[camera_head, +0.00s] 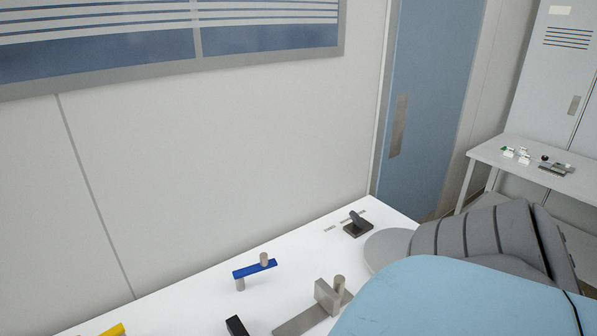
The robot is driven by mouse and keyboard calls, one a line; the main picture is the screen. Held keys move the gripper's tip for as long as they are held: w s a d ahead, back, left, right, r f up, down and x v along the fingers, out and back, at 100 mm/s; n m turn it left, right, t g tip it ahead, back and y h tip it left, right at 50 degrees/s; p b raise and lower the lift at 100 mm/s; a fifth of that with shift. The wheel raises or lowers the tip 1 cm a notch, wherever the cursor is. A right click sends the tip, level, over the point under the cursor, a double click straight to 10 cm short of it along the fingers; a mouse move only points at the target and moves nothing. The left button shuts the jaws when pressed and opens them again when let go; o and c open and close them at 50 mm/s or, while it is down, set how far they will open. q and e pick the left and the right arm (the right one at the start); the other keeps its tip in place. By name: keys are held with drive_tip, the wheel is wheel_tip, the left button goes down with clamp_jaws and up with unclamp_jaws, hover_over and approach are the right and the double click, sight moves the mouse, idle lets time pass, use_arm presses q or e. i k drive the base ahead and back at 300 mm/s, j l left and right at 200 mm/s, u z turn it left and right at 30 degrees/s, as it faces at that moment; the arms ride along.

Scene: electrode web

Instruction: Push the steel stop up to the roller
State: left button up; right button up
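A steel block (325,294), which looks like the stop, stands upright on a flat steel strip (292,325) on the white table. A short upright grey cylinder (339,283) shows close behind its right side; I cannot tell whether it is the roller or whether the two touch. The right end of the strip is hidden by a large light-blue form (455,300) in the foreground. Neither of my grippers shows in the head view.
A blue bar (254,269) with grey cylinders lies left of the block. A dark base with a lever (356,226) and a grey disc (388,249) are farther back. Black (236,326) and yellow (113,330) parts show at the bottom edge. A wall borders the table.

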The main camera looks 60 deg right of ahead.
sight(330, 298)
drive_tip(key=z, duration=2.1)
drive_tip(key=i+l+u, duration=0.15)
drive_tip(key=l+u, duration=0.2)
drive_tip(key=u, duration=0.15)
drive_tip(key=i+l+u, duration=0.1)
drive_tip(key=l+u, duration=0.25)
drive_tip(key=u, duration=0.15)
